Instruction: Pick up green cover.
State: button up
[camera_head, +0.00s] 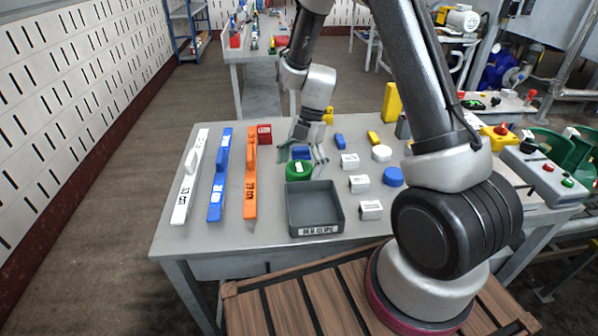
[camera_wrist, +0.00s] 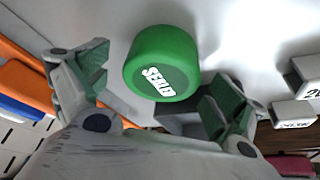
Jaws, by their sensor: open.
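The green cover (camera_head: 298,170) is a short round cap that stands on the grey table behind the dark tray. In the wrist view my gripper (camera_wrist: 158,95) has one finger to each side of the cover and nothing between the fingers is gripped. Whether a finger touches the cover cannot be told.
The dark grey tray (camera_head: 315,229) stands just in front of the cover. White, blue and orange bars (camera_head: 251,190) lie to the left.

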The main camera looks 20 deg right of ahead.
jog(key=shift+s+f, duration=0.1)
jog(key=shift+f, duration=0.15)
jog(key=c, duration=0.9)
jog(key=shift+c, duration=0.2)
